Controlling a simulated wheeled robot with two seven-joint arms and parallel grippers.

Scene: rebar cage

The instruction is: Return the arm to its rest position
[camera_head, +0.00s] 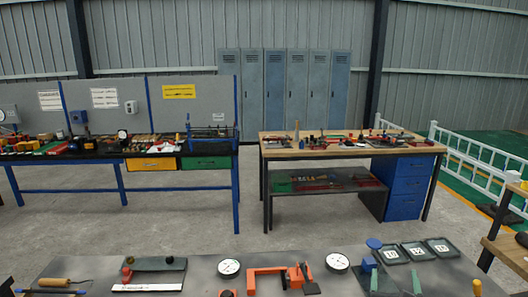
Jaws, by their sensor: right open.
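The rest of my right arm is hidden. No part of my left arm or gripper can be made out.
A grey workbench (205,277) spans the foreground. It holds a wooden-handled tool (54,281), dial gauges (337,262), an orange clamp-like tool (266,274) and framed marker plates (416,251). Beyond open concrete floor (190,232) stand a blue-legged bench (122,182) and a wood-topped bench (281,150).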

